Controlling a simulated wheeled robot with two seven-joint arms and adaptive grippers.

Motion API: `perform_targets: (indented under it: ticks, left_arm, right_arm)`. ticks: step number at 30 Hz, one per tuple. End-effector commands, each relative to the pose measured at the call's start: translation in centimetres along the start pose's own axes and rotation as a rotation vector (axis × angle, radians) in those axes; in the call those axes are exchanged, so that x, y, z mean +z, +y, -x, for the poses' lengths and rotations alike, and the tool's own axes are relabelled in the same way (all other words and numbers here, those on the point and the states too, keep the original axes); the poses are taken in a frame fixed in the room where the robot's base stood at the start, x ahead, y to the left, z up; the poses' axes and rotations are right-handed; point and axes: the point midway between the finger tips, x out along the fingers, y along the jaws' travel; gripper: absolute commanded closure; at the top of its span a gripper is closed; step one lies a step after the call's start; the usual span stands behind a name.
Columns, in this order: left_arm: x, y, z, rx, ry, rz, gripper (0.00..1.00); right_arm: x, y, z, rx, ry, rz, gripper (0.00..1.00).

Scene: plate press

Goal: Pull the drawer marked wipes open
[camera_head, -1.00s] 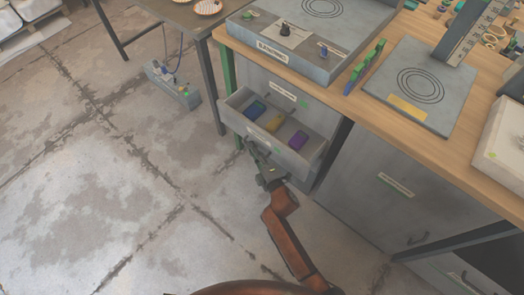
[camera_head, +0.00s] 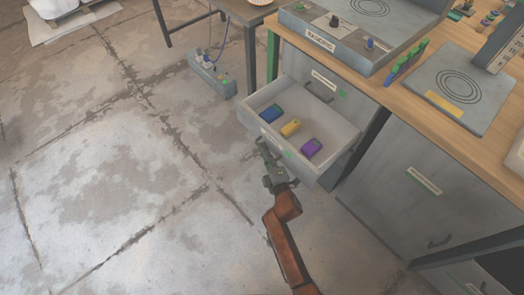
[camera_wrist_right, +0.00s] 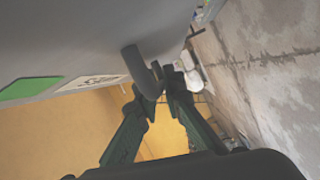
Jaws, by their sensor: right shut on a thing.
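The grey drawer (camera_head: 333,127) under the bench stands pulled out, with blue (camera_head: 271,113), yellow (camera_head: 291,128) and purple (camera_head: 311,147) blocks inside. Its label is too small to read in the head view. My right gripper (camera_head: 266,158) is at the drawer's front face. In the right wrist view, its fingers (camera_wrist_right: 160,80) are shut on the dark drawer handle (camera_wrist_right: 141,70), beside a green patch (camera_wrist_right: 30,89) and a white label (camera_wrist_right: 92,82) that I cannot read. My left gripper is not in view.
A closed drawer (camera_head: 321,85) sits above the open one. A closed cabinet (camera_head: 400,190) is to the right. A control box (camera_head: 212,75) with cables stands on the floor behind left. The concrete floor (camera_head: 120,190) in front and to the left is clear.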

Motion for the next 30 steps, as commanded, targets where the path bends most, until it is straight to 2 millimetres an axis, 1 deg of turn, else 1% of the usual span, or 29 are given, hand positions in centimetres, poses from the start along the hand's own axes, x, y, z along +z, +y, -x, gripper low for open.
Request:
perform_targets:
  ticks: [1,5,6,13,20,23,26,30]
  left_arm:
    - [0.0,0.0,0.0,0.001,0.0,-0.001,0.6]
    - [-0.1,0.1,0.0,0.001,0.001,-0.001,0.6]
    - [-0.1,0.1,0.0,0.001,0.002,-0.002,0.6]
    - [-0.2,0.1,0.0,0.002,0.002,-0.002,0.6]
    - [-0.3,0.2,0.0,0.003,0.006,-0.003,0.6]
    - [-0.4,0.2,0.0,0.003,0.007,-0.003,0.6]
    - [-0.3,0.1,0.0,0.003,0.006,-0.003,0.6]
    - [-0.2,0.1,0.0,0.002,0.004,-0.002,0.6]
  right_arm:
    - [0.4,-0.2,0.1,-0.004,-0.007,0.0,1.0]
    - [0.4,-0.2,0.1,-0.005,-0.007,0.0,1.0]
    - [0.4,-0.2,0.1,-0.005,-0.007,0.0,0.89]
    - [0.2,-0.2,0.1,-0.003,-0.003,0.0,0.74]
    - [0.2,-0.1,0.1,-0.002,-0.003,0.0,0.74]
    - [0.3,-0.1,0.5,-0.002,-0.004,0.001,0.74]
    - [0.3,-0.2,1.6,-0.003,-0.005,0.001,0.74]
    - [0.4,-0.2,4.4,-0.003,-0.006,0.002,0.74]
